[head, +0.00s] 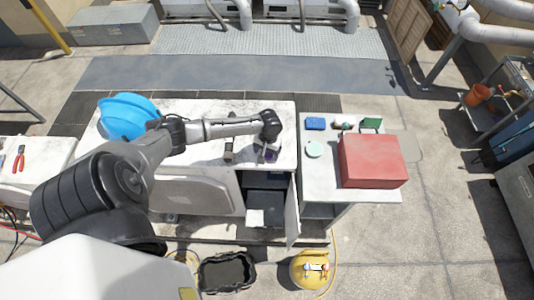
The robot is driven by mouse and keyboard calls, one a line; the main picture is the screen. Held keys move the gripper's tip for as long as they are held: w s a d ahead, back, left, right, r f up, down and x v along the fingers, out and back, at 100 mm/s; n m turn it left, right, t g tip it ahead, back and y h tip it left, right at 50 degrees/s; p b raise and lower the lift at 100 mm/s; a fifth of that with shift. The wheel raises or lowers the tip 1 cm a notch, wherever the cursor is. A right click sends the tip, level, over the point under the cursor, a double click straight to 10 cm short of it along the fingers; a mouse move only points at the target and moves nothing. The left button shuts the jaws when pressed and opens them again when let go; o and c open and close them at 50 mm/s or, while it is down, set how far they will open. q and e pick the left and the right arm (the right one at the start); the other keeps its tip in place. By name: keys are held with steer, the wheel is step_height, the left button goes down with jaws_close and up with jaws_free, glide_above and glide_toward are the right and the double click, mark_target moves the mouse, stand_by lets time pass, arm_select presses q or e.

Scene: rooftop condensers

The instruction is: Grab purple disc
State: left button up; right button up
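My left arm reaches in from the left over the white countertop (190,165). Its gripper (266,153) points down at the counter's right part. A small dark purple thing (272,153), likely the purple disc, shows right at the fingers and is partly hidden by them. I cannot tell whether the fingers are around it or only above it. The fingers are too small to show whether they are open or shut. My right gripper is not in view.
A dark cylindrical item (229,150) stands left of the gripper. A blue bowl-like object (127,116) is at the counter's left. The right table holds a mint disc (314,149), a blue item (315,123) and a red box (372,160). A cabinet door (292,213) hangs open below.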

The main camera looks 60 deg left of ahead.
arm_select(q)
steer(key=c, duration=0.9)
steer(key=shift+c, duration=0.2)
steer(key=shift+r, duration=0.15)
